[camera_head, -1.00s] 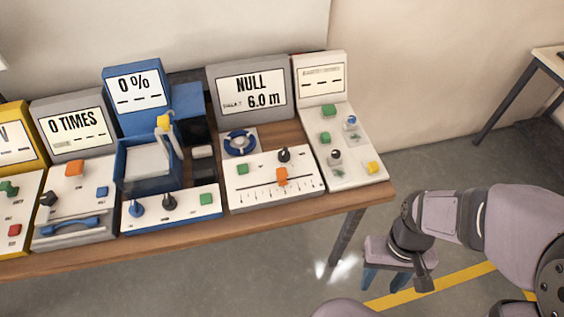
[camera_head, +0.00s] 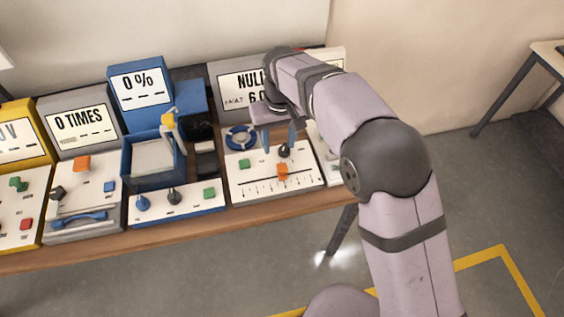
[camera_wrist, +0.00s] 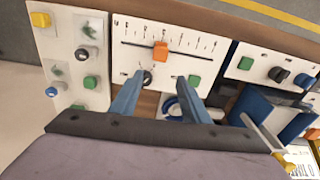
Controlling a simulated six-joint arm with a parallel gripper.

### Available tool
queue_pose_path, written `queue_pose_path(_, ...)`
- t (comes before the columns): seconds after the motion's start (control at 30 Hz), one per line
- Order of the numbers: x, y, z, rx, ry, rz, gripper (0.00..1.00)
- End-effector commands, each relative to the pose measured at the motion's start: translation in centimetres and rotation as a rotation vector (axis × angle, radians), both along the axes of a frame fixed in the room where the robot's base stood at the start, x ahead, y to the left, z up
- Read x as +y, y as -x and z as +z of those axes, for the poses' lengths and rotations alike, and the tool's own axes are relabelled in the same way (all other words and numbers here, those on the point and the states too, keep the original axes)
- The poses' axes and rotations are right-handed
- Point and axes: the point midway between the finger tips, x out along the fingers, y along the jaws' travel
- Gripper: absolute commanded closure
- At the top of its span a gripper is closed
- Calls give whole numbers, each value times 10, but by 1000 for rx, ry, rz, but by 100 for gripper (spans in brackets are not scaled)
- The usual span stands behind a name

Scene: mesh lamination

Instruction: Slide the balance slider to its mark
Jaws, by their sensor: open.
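The orange balance slider (camera_head: 282,171) sits in a slot above a ruled scale on the white panel (camera_head: 243,192). In the wrist view the slider (camera_wrist: 160,52) stands near the middle of its slot, beside the printed ticks (camera_wrist: 190,43). I cannot make out which tick is the mark. My gripper (camera_head: 279,147) is above this panel, behind the slider, with its blue fingers apart and nothing between them. In the wrist view the open fingertips (camera_wrist: 161,84) point toward the slider without visibly touching it.
A black knob (camera_head: 284,150) and a green button (camera_head: 244,163) are close to my fingers. A blue wheel (camera_head: 240,138) lies behind. The display (camera_head: 233,88) reads NULL, partly covered by my arm. A blue machine (camera_head: 127,160) stands left; the right-hand panel is largely hidden.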

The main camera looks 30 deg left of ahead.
Motion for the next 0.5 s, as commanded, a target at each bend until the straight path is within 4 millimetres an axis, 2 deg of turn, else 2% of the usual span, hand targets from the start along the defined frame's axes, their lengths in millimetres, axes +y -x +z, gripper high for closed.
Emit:
queue_pose_path(0.17, -16, 12, -2, 48, 60, -36, 58)
queue_pose_path(0.37, -16, 12, -5, 49, 62, -44, 58)
queue_pose_path(0.5, -16, 12, -16, 49, 62, -44, 58)
